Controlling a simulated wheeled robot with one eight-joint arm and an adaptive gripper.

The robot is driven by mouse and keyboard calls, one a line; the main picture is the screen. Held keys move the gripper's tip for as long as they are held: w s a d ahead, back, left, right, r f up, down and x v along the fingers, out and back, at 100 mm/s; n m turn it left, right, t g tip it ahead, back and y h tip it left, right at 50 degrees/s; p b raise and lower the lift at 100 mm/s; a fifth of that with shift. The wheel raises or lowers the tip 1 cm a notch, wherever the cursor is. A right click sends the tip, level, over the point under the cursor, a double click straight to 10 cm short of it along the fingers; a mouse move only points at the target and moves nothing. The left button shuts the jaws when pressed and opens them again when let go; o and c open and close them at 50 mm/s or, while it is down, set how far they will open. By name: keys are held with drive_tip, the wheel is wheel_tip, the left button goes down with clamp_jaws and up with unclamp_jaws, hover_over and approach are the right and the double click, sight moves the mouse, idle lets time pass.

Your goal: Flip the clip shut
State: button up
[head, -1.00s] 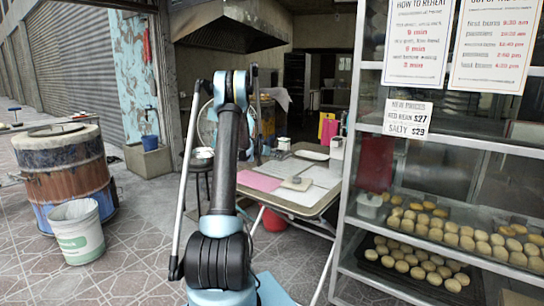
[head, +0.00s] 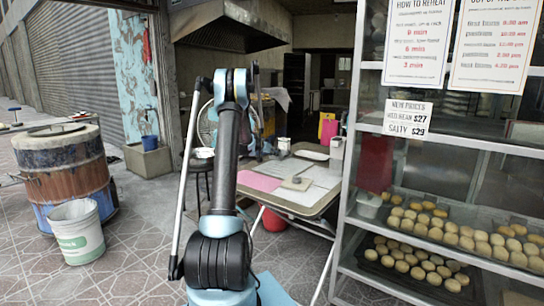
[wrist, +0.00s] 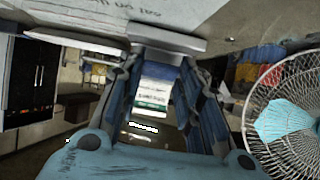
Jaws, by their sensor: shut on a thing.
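In the wrist view, my gripper (wrist: 158,60) reaches up the picture, its two fingers closed on a grey piece at their tips. A grey bar (wrist: 168,38), which looks like the clip, lies right at the fingertips along the edge of a pale sheet with print (wrist: 160,12). I cannot tell how far the clip is folded over. In the head view my arm stands upright in the middle, and the gripper and clip are hidden behind it.
A wire fan (wrist: 290,115) is close on the right of the wrist view. In the head view, a work table (head: 318,208) stands behind my arm, a glass bun cabinet (head: 350,190) to the right, and a barrel oven (head: 70,175) and white bucket (head: 78,235) to the left.

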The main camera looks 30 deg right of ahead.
drive_tip(key=shift+w+d+r+g+y, duration=0.15)
drive_tip(key=shift+d+r+g+y, duration=0.2)
drive_tip(key=shift+y, duration=0.4)
drive_tip(key=shift+w+d+r+g+y, duration=0.1)
drive_tip(key=shift+d+r+g+y, duration=0.25)
drive_tip(key=shift+y, duration=0.45)
drive_tip(key=shift+w+d+r+g+y, duration=0.2)
drive_tip(key=shift+d+g+y, duration=0.15)
drive_tip(key=shift+y, duration=0.4)
drive_tip(key=o, duration=1.1)
drive_tip(key=shift+c, duration=0.2)
drive_tip(key=v, duration=1.1)
drive_tip(key=shift+s+a+r, duration=0.2)
drive_tip(key=shift+r, duration=0.15)
drive_tip(key=shift+a, duration=0.1)
